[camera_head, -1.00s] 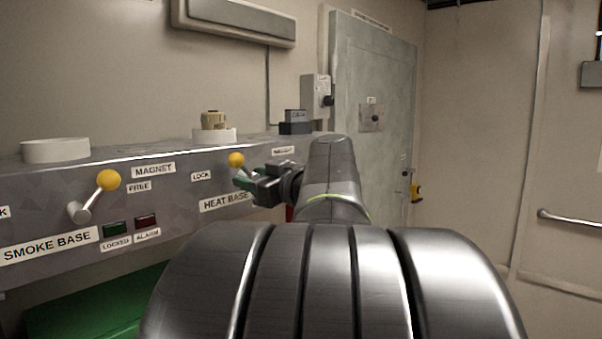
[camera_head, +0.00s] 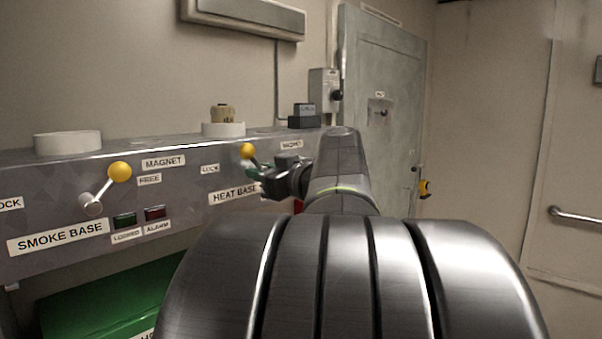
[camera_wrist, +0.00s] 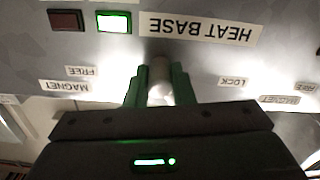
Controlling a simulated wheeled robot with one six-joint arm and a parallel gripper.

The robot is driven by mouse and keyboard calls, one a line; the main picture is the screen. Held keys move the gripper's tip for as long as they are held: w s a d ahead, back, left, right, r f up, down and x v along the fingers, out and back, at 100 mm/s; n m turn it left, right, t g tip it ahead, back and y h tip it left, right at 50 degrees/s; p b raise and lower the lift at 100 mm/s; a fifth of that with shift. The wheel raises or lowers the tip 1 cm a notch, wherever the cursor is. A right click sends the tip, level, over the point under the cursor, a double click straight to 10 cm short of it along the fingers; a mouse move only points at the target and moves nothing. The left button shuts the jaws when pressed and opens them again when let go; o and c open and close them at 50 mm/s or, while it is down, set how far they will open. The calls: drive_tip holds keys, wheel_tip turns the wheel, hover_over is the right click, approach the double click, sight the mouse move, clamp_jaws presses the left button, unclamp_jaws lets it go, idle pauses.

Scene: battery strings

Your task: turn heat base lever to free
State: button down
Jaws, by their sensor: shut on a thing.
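The heat base lever has a yellow ball knob (camera_head: 247,151) and a pale shaft. It stands on the grey panel (camera_head: 180,185) above the HEAT BASE label (camera_head: 233,194), right of the LOCK label (camera_head: 209,168). In the wrist view, which is upside down, the lever's shaft (camera_wrist: 160,80) stands between the green fingers of my gripper (camera_wrist: 158,92). The gripper is shut on it. The FREE label (camera_wrist: 82,71) is to the left there, and the LOCK label (camera_wrist: 232,82) to the right. The knob is hidden in the wrist view. My arm hides part of the panel in the head view.
A similar smoke base lever (camera_head: 119,172) stands further left. By the heat base, a green lamp (camera_wrist: 113,22) is lit and a red lamp (camera_wrist: 66,20) is dark. White round bases (camera_head: 68,143) sit on the panel top. A grey door (camera_head: 385,100) is behind.

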drive_tip(key=m+b, duration=0.3)
drive_tip(key=m, duration=0.1)
drive_tip(key=m+b, duration=0.1)
drive_tip(key=m, duration=0.3)
drive_tip(key=shift+r+m+b, duration=0.15)
drive_tip(key=shift+m+b, duration=0.15)
drive_tip(key=shift+b, duration=0.1)
drive_tip(key=m, duration=0.4)
drive_tip(key=shift+r+m, duration=0.1)
drive_tip(key=shift+m, duration=0.2)
drive_tip(key=m+p, duration=0.1)
drive_tip(key=m, duration=0.3)
drive_tip(key=shift+m, duration=0.4)
drive_tip(key=c, duration=1.6)
unclamp_jaws()
drive_tip(key=o, duration=0.3)
